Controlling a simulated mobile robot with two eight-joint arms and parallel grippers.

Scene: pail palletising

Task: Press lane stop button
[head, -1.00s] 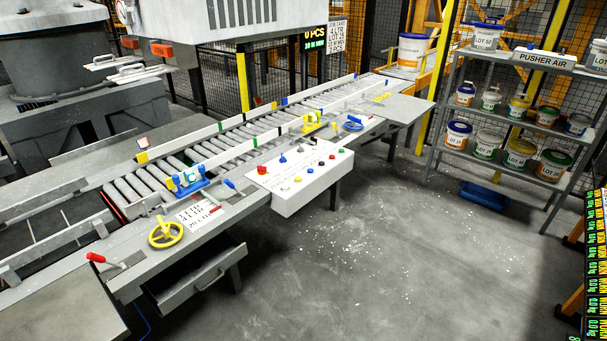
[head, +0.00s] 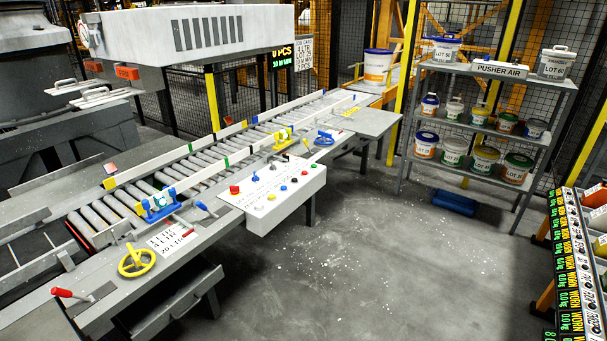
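A white control box (head: 262,207) with several coloured buttons and knobs is fixed to the front side of the roller conveyor lane (head: 189,169), in the middle of the head view. A larger red button (head: 234,189) sits at the left of its sloped top face. Smaller red, yellow and blue buttons lie in a row along its front part, with dark and blue knobs behind. The labels on the box are too small to read, so I cannot tell which button is the lane stop. Neither of my grippers is in view.
A yellow handwheel (head: 137,260) and a red-handled lever (head: 70,293) are on the conveyor's near left. A grey shelf (head: 496,128) with several pails stands at the back right. A display rack (head: 572,255) stands at the right edge. The floor before the box is clear.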

